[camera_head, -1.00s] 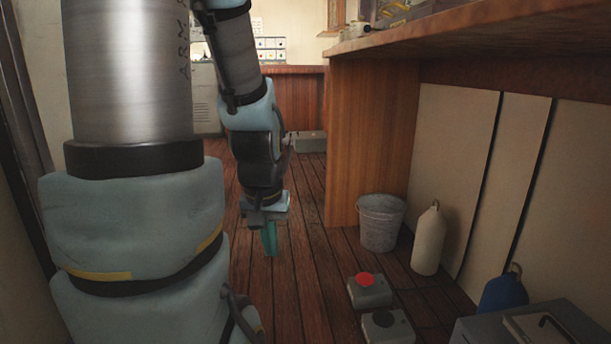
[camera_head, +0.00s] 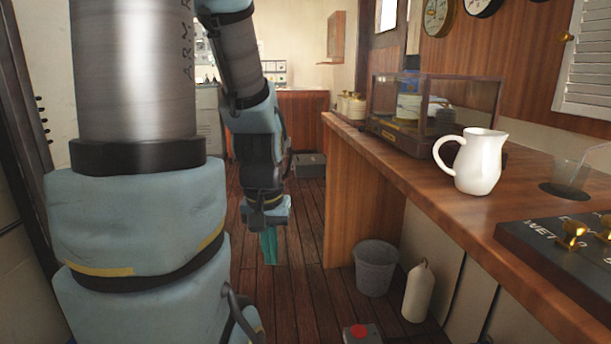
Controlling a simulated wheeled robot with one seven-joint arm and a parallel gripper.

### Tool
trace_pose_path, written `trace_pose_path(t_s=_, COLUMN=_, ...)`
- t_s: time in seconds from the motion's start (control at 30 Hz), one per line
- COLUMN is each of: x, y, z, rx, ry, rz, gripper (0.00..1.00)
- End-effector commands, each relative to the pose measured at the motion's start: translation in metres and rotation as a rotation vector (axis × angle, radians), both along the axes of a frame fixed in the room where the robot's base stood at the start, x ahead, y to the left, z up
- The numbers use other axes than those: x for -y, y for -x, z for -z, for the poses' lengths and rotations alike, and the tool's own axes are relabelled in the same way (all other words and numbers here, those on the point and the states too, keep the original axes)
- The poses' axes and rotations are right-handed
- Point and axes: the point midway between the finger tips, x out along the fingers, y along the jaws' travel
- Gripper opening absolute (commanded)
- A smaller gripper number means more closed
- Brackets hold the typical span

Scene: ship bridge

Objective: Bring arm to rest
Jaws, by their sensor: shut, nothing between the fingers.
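My arm hangs down on the left side of the head view, its upper part large and close to the camera. My gripper (camera_head: 269,246) points down at the end of it, above the plank floor. Its teal fingers are together with nothing between them. The gripper is left of the wooden counter and apart from it. Nothing touches the fingers.
A wooden counter (camera_head: 400,170) runs along the right, bearing a white jug (camera_head: 470,162), a glass case (camera_head: 432,112) and a dark panel (camera_head: 560,250). A grey bucket (camera_head: 376,270), white bottle (camera_head: 417,292) and red-button box (camera_head: 361,334) stand on the floor. Planks around my gripper are clear.

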Motion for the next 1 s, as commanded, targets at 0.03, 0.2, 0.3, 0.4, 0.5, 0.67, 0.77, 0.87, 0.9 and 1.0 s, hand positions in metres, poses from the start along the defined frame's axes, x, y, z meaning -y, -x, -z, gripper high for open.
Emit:
trace_pose_path(t_s=0.03, x=0.000, y=0.000, z=-0.033, rx=0.000, ry=0.000, rz=0.000, gripper=0.00)
trace_pose_path(t_s=0.2, x=0.000, y=0.000, z=-0.085, rx=0.000, ry=0.000, rz=0.000, gripper=0.00)
trace_pose_path(t_s=0.3, x=0.000, y=0.000, z=-0.115, rx=0.000, ry=0.000, rz=0.000, gripper=0.00)
trace_pose_path(t_s=0.4, x=0.000, y=0.000, z=-0.144, rx=0.000, ry=0.000, rz=0.000, gripper=0.00)
trace_pose_path(t_s=0.5, x=0.000, y=0.000, z=-0.169, rx=0.000, ry=0.000, rz=0.000, gripper=0.00)
trace_pose_path(t_s=0.67, x=0.000, y=0.000, z=-0.192, rx=0.000, ry=0.000, rz=0.000, gripper=0.00)
trace_pose_path(t_s=0.77, x=0.000, y=0.000, z=-0.197, rx=0.000, ry=0.000, rz=0.000, gripper=0.00)
trace_pose_path(t_s=0.87, x=0.000, y=0.000, z=-0.197, rx=0.000, ry=0.000, rz=0.000, gripper=0.00)
trace_pose_path(t_s=0.9, x=0.000, y=0.000, z=-0.196, rx=0.000, ry=0.000, rz=0.000, gripper=0.00)
trace_pose_path(t_s=1.0, x=0.000, y=0.000, z=-0.195, rx=0.000, ry=0.000, rz=0.000, gripper=0.00)
